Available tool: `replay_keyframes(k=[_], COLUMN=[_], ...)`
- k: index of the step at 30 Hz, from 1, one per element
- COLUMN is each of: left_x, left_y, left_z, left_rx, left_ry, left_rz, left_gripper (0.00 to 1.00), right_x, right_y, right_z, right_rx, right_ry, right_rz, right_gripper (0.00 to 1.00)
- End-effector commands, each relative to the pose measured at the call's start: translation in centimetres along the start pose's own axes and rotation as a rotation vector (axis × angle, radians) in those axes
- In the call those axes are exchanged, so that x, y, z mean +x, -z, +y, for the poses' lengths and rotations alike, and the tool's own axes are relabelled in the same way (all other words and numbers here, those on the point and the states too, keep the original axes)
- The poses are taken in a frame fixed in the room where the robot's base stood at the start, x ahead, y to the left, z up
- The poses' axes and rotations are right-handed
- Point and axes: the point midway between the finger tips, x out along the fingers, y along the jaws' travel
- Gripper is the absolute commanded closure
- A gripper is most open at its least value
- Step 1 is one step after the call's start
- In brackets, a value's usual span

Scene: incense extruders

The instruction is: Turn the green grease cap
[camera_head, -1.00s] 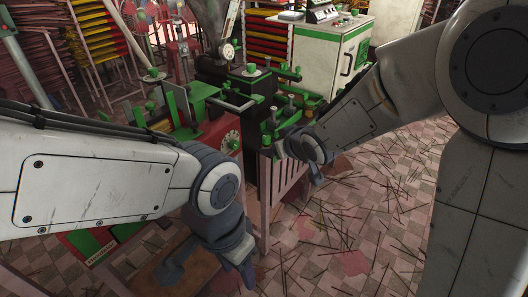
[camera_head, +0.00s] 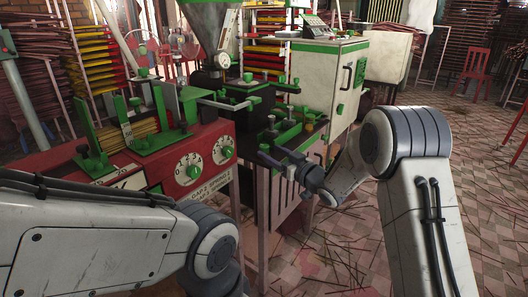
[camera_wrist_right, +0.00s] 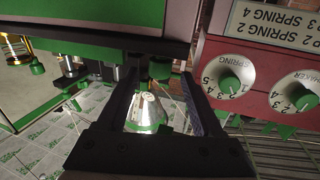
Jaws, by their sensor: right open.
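My right gripper (camera_head: 287,164) reaches in from the right to the front of a small bench fixture with green parts (camera_head: 295,131). In the right wrist view its two dark fingers (camera_wrist_right: 163,82) are apart with nothing gripped. A small green cap (camera_wrist_right: 160,70) shows between the fingertips; I cannot tell whether they touch it. Below it in that picture, a silver cone with a green rim (camera_wrist_right: 152,110) also shows between the fingers. Several green knobs are in view, and which one is the grease cap is not certain. Only my left forearm and wrist show; its gripper is out of frame.
A red machine (camera_head: 165,185) with white dials stands on the left. A black press (camera_head: 247,105) under a grey hopper (camera_head: 205,25) stands behind the fixture. A white and green cabinet (camera_head: 325,85) is behind it. Sticks litter the tiled floor (camera_head: 335,245) at right.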

Motion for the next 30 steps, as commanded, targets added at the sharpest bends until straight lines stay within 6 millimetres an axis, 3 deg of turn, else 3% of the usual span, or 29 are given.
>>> replay_keyframes(k=[7, 19, 24, 30], left_x=[0.7, 0.7, 0.7, 0.8], left_y=[0.0, -0.1, -0.1, -0.1], left_z=[-0.1, -0.1, -0.1, -0.1], left_rx=[0.0, 0.0, 0.0, 0.0], left_ry=[0.0, 0.0, 0.0, 0.0], left_rz=[0.0, 0.0, 0.0, 0.0], left_gripper=[0.5, 0.5, 0.5, 0.5], right_x=[3.5, 4.3, 4.3, 4.3], right_y=[-0.1, 0.0, 0.0, 0.0], right_z=[0.0, 0.0, 0.0, -0.1], right_rx=[0.0, 0.001, 0.001, 0.0], right_ry=[0.0, -0.002, -0.002, -0.005], right_rz=[0.001, -0.001, -0.001, -0.001], right_gripper=[0.32, 0.32, 0.97, 1.0])
